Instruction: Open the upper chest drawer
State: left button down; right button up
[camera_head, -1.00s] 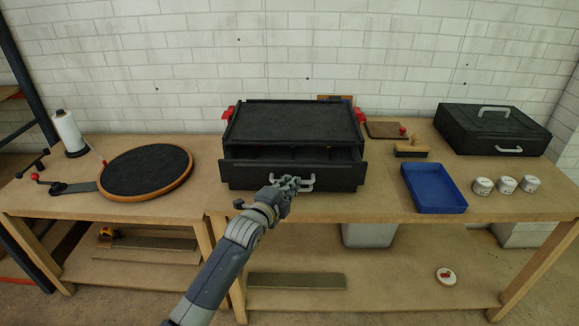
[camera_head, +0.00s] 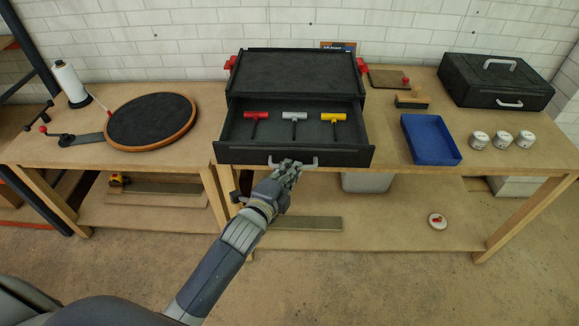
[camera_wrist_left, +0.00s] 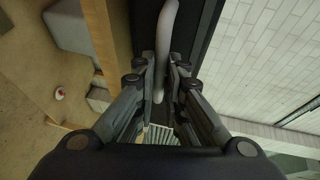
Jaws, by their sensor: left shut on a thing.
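The black chest (camera_head: 292,72) stands on the wooden table. Its upper drawer (camera_head: 340,156) is pulled out towards me and shows its inside. Three T-handled tools lie in it: a red one (camera_head: 257,115), a white one (camera_head: 294,115) and a yellow one (camera_head: 332,119). My left gripper (camera_head: 287,165) is at the drawer front, shut on the pale drawer handle (camera_head: 306,162). In the left wrist view the handle (camera_wrist_left: 165,40) runs between the fingers (camera_wrist_left: 158,82). The fingers hide part of the handle. My right gripper is not in view.
A blue tray (camera_head: 432,162), several white jars, a brush (camera_head: 411,100) and a second black case (camera_head: 495,82) stand to the right. A round black turntable (camera_head: 150,121) and a white spool (camera_head: 70,83) are at the left. The table's front edge lies below the drawer.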

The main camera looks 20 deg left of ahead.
pick_arm(q)
jog(key=c, duration=1.7)
grip_release()
jog(key=shift+o, duration=0.2)
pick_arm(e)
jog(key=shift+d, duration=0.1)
pick_arm(q)
jog(key=v, duration=1.2)
jog(key=shift+f, duration=0.15)
